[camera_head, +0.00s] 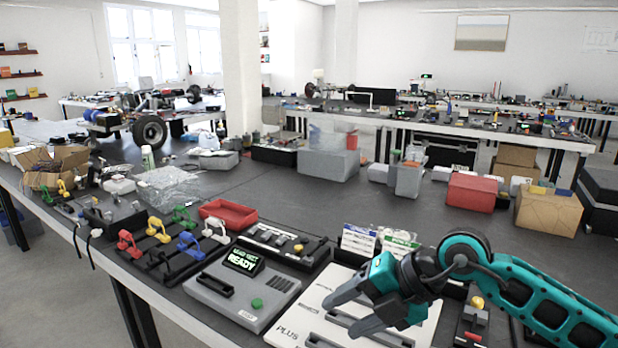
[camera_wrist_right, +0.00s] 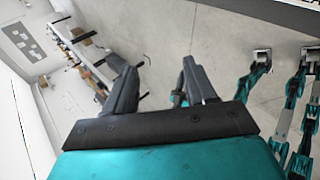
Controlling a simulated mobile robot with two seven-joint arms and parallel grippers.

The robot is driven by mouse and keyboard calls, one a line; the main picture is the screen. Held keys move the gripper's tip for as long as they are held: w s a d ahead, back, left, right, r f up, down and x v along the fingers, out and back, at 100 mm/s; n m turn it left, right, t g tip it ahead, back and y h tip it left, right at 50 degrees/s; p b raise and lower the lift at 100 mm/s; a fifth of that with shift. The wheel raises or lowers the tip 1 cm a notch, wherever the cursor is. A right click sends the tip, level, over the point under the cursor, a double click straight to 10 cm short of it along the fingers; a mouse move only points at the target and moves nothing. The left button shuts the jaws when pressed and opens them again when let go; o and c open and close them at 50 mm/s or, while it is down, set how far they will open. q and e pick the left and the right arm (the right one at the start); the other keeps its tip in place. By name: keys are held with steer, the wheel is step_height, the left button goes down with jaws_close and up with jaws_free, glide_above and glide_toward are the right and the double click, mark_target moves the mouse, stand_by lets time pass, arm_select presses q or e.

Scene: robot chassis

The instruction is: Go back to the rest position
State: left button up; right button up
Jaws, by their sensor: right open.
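My right gripper (camera_head: 338,316) comes in from the right in the head view, over the white panel (camera_head: 300,322) at the table's front. Its two grey fingers point left and are apart. In the right wrist view the gripper (camera_wrist_right: 159,68) shows its fingers spread, with nothing between them. My right arm (camera_head: 545,295), teal and black, reaches in from the lower right. My left gripper does not show in the head view.
A grey box (camera_head: 240,290) with a READY display stands left of the gripper. Behind are a red tray (camera_head: 228,213), coloured clips on a rack (camera_head: 165,255), and two label cards (camera_head: 358,239). A red box (camera_head: 470,193) and a cardboard box (camera_head: 548,211) stand farther back. The table's middle is clear.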

steer(key=s+a+r+m+t+y, duration=0.45)
steer(key=a+r+y, duration=0.25)
steer(key=r+y, duration=0.4)
steer(key=w+d+f+m+t+h, duration=0.25)
steer(key=d+m+t+h, duration=0.35)
steer(key=d+m+h, duration=0.4)
steer(key=w+d+f+m+t+h, duration=0.1)
steer(key=d+f+m+t+h, duration=0.45)
steer(key=m, duration=0.65)
steer(key=s+d+f+m+g+h, duration=0.3)
steer(key=s+d+f+g+h, duration=0.15)
steer(key=f, duration=0.25)
steer(key=s+d+f+g, duration=0.1)
steer(key=s+f+g, duration=0.45)
steer(key=s, duration=0.45)
steer(key=s+f+g, duration=0.5)
steer(key=s+f, duration=0.2)
steer(key=s, duration=0.2)
arm_select(q)
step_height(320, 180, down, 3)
steer(key=b, duration=0.3)
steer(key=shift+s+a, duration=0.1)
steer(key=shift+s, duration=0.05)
arm_select(e)
steer(key=w+a+f+t+y, duration=0.2)
steer(key=w+f+t, duration=0.5)
steer(key=f, duration=0.5)
steer(key=shift+w+a, duration=0.2)
steer(key=shift+a, duration=0.25)
steer(key=shift+c, duration=0.3)
